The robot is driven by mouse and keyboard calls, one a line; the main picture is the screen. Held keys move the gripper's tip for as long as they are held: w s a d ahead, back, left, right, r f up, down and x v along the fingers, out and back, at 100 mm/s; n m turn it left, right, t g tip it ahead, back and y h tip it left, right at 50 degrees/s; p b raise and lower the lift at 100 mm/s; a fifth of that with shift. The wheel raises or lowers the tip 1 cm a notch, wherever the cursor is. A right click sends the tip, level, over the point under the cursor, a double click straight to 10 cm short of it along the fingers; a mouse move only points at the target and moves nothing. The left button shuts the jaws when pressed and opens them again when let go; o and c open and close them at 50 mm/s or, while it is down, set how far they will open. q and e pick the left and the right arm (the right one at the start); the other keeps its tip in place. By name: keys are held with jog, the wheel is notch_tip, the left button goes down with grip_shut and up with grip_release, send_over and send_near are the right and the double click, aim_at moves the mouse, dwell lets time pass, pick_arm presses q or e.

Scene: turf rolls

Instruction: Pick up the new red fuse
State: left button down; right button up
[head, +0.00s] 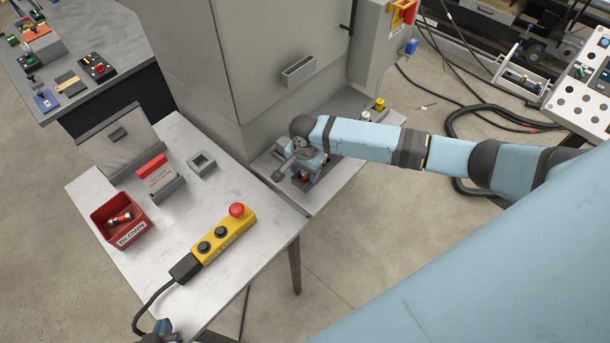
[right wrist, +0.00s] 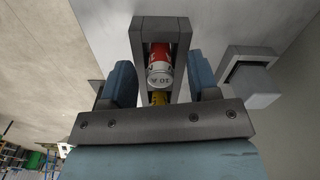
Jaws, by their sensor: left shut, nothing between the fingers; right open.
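The new red fuse (right wrist: 158,62), a red cylinder with a pale printed end, sits in a grey holder (right wrist: 177,28) in the right wrist view. My open right gripper (right wrist: 161,76) has one finger on each side of it, with gaps showing. In the head view, the red fuse (head: 303,177) is a small patch in the rack, mostly hidden by my right gripper (head: 298,165). My left gripper (head: 160,332) is shut and empty at the bottom edge, partly cut off.
A red bin (head: 130,238) holds another red-and-white fuse (head: 121,218). A yellow button box (head: 224,233) lies on the bench. White (head: 366,115) and yellow (head: 379,104) fuses stand farther along the rack. A grey cabinet (head: 270,50) rises behind. Some bench surface is clear.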

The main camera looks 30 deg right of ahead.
jog(key=shift+f, duration=0.4)
jog(key=shift+c, duration=0.5)
jog(key=c, duration=0.9)
jog(key=shift+r, duration=0.1)
